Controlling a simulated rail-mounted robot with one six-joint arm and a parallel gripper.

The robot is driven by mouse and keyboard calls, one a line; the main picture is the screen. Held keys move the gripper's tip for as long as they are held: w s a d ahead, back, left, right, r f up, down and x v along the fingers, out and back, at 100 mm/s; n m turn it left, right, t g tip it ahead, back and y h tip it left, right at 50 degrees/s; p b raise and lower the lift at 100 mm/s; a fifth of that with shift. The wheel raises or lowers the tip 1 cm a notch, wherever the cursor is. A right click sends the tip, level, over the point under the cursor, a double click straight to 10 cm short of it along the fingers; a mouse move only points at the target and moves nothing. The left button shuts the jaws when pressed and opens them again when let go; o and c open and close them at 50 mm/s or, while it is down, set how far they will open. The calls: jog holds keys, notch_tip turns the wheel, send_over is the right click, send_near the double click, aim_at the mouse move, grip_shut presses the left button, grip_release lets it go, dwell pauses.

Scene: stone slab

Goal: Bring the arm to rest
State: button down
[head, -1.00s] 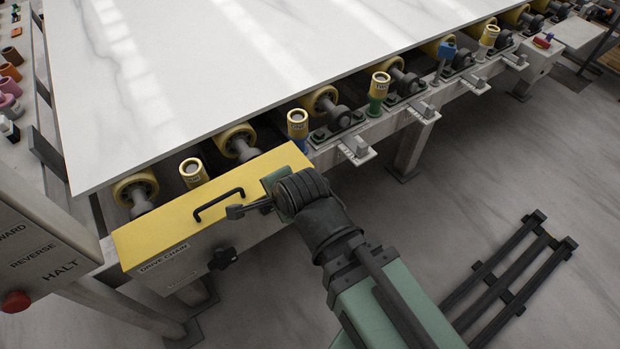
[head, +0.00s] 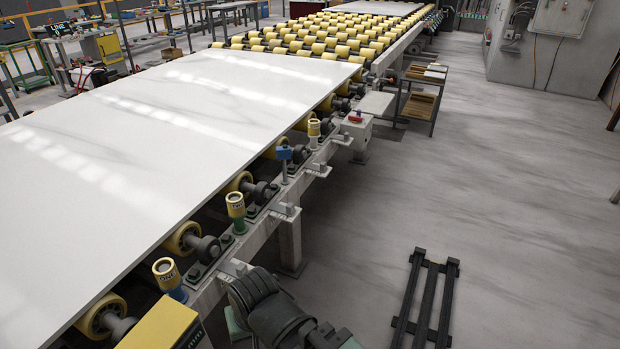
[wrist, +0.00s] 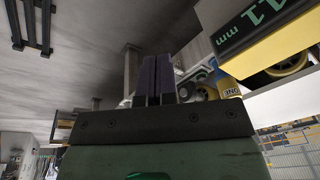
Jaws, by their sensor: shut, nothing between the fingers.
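In the wrist view, the two dark fingers of my gripper (wrist: 158,78) stand side by side, shut, with nothing between them. The fingers cannot be made out there. The white stone slab (head: 180,130) lies on the yellow rollers, left of and above my wrist.
Yellow-topped posts (head: 236,205) line the conveyor's near edge. A grey box with a red knob (head: 355,130) is farther along. A dark slatted frame (head: 425,300) lies on the floor at the right. The floor between is clear.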

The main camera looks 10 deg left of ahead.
jog(key=w+d+r+m+p, duration=0.1)
jog(key=w+d, duration=0.3)
jog(key=d, duration=0.7)
jog(key=w+d+r+m+h+p, duration=0.1)
jog(key=w+d, duration=0.4)
jog(key=d, duration=0.7)
jog(key=w+d+r+m+g+p, duration=0.1)
jog(key=w+d+m, duration=0.3)
jog(key=d, duration=0.7)
jog(key=shift+w+d+r+h+p, duration=0.35)
jog(key=shift+r+p, duration=0.2)
jog(key=shift+r, duration=0.2)
jog(key=shift+f, duration=0.1)
